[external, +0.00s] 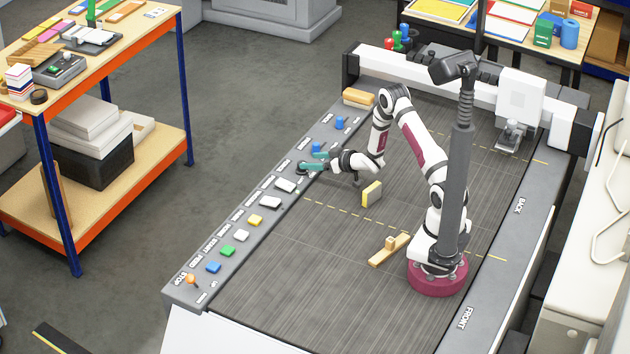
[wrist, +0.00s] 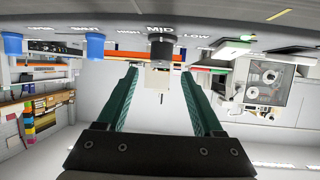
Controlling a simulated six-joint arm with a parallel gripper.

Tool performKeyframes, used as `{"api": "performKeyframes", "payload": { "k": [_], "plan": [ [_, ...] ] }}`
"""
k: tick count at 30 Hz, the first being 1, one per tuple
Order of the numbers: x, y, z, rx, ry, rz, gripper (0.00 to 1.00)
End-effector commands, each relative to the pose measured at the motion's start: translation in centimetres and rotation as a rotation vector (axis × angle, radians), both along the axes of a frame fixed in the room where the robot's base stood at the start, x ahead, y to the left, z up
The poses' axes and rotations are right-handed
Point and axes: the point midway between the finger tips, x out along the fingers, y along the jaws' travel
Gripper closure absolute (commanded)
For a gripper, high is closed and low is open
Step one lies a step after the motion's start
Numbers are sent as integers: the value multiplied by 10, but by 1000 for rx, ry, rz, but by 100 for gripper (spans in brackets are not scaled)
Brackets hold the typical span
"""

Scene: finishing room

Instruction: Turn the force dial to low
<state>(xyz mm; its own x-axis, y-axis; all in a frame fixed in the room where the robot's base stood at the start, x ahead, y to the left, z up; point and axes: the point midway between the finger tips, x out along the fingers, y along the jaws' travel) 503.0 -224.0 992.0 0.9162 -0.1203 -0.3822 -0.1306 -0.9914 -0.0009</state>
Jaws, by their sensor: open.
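The force dial (wrist: 160,42) is a dark round knob in the upper middle of the wrist view. The labels HIGH, MID and LOW are printed around it, with MID right by the knob and LOW to the right. I cannot make out where its pointer is set. In the wrist view my gripper (wrist: 159,74) is open, with one finger to either side of the dial's line. Contact with the dial cannot be told; the fingers largely cover it in the external view.
Two blue knobs (external: 340,122) (external: 316,147) stand farther back along the panel. White switches (external: 285,184) and several coloured buttons (external: 228,250) run toward the front. A yellow block (external: 372,193) and a wooden piece (external: 390,250) lie on the dark belt, which is otherwise mostly clear.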

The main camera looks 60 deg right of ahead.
Motion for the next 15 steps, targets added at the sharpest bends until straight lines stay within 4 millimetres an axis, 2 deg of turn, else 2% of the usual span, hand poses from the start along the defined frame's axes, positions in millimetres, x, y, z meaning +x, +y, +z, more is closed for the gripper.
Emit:
{"api": "performKeyframes", "payload": {
  "k": [1,3,7,15],
  "plan": [
    [-1,0,-14,2,4,-1,32],
    [17,-2,-18,-2,-2,2,32],
    [35,-4,-25,-2,0,1,32],
    [46,-6,-29,-1,1,-1,32]
  ]
}}
